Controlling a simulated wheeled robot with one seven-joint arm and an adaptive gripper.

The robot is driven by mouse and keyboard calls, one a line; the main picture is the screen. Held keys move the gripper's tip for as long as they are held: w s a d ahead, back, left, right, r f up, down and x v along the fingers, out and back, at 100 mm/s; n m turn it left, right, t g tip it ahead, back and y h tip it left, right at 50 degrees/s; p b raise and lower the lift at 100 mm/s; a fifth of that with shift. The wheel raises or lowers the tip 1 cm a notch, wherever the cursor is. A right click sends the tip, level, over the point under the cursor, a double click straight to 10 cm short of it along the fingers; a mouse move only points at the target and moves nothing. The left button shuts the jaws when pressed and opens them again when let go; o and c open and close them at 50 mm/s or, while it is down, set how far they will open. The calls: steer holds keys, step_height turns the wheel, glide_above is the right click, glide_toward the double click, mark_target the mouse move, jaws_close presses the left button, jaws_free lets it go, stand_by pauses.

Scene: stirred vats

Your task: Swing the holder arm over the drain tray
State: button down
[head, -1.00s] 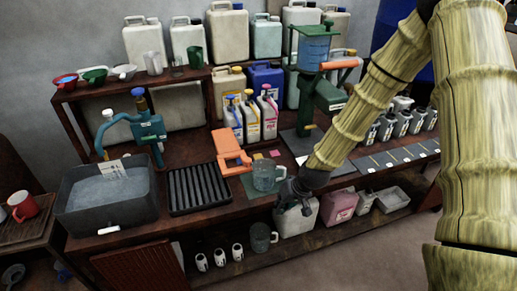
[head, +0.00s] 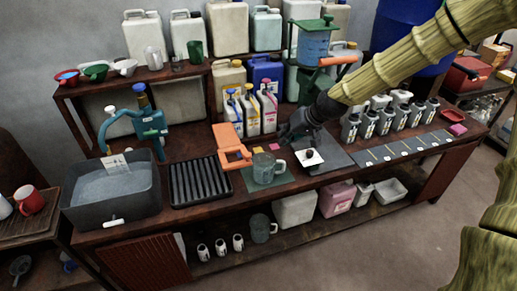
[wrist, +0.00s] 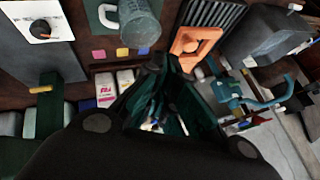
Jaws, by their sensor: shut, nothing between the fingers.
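The orange holder arm (head: 229,137) stands on the bench between the black ribbed drain tray (head: 176,186) and a glass mug (head: 264,168). Its forked end is near the mug, to the right of the tray rather than over it. The wrist view shows the holder arm (wrist: 193,42) just beyond my fingertips, with the ribbed tray (wrist: 222,13) behind it. My gripper (head: 288,138) is shut and empty, to the right of the holder arm and above the bench. Its dark fingers (wrist: 168,66) appear in the wrist view; I cannot see them touching anything.
White, blue and pink-capped bottles (head: 250,115) stand behind the holder arm. A green press (head: 313,50) with an orange handle rises near my arm. A white dial (head: 310,157) sits right of the mug. A grey basin (head: 110,195) and teal clamp (head: 150,127) are left.

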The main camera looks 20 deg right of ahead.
steer(key=w+a+f+p, duration=0.5)
steer(key=a+f, duration=0.2)
steer(key=f, duration=0.1)
steer(key=shift+w+a, duration=0.25)
steer(key=shift+w, duration=0.05)
stand_by(0.7)
steer(key=shift+a, duration=0.2)
